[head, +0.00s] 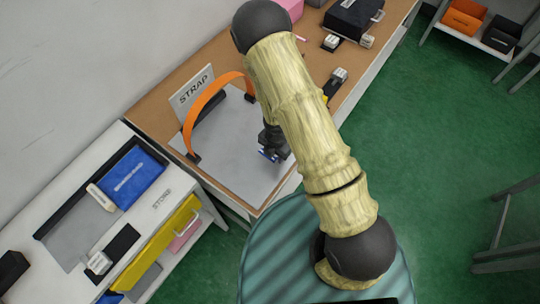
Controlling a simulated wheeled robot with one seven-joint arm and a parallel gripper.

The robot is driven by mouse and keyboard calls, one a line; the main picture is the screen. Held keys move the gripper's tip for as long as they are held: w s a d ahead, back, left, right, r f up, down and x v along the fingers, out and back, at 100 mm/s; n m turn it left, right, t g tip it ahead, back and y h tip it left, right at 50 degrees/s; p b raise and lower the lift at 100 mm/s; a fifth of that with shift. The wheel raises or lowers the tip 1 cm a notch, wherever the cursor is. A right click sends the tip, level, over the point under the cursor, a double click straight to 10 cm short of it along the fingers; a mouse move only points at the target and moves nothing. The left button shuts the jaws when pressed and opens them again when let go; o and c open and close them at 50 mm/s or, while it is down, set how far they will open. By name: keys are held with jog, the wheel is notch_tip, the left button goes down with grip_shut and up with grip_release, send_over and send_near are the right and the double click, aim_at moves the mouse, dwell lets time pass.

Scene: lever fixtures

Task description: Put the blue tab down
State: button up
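My gripper (270,146) is small and dark in the head view, pointing down over the grey panel (225,150) on the brown bench. My arm covers part of this area. I cannot tell whether the fingers are closed on the blue piece or only beside it, nor whether it touches the panel.
An orange strap (208,95) arches over the panel by a sign reading STRAP (191,92).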

jog(key=shift+f, duration=0.75)
jog(key=shift+d, duration=0.1)
grip_shut()
